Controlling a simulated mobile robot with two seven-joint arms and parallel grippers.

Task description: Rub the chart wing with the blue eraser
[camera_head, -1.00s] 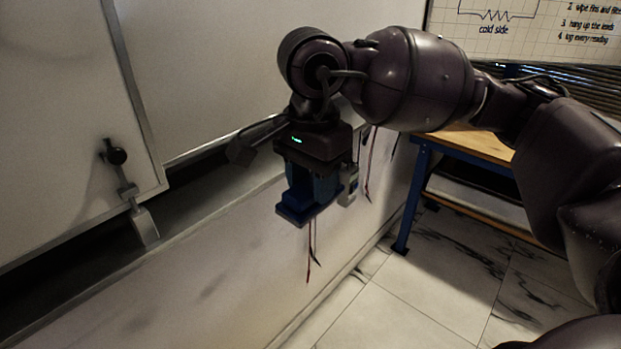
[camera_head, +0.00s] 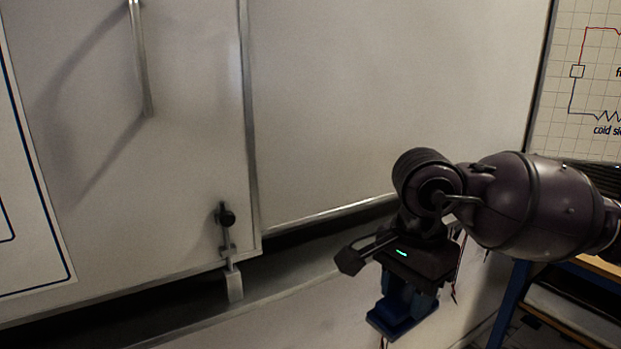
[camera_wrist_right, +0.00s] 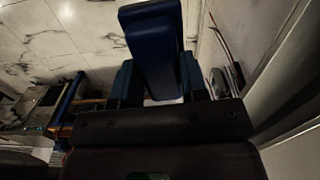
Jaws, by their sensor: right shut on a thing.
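My right gripper (camera_head: 404,297) is shut on the blue eraser (camera_head: 393,323) and holds it pointing down in front of the white lower wall. In the right wrist view the eraser (camera_wrist_right: 152,45) sits between the two fingers, its long blue body extending away from me. No contact between it and a panel shows. A white hinged-looking panel (camera_head: 185,150) with a metal handle stands at the left, and a gridded chart (camera_head: 583,95) with a circuit drawing is at the upper right. I cannot tell for sure which is the chart wing. My left gripper is out of view.
A metal latch with a black knob (camera_head: 227,217) sits at the left panel's lower corner. A dark gap runs beneath the panels above a ledge. A blue-legged bench (camera_head: 511,300) stands at the lower right. Thin red and black leads hang near my gripper.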

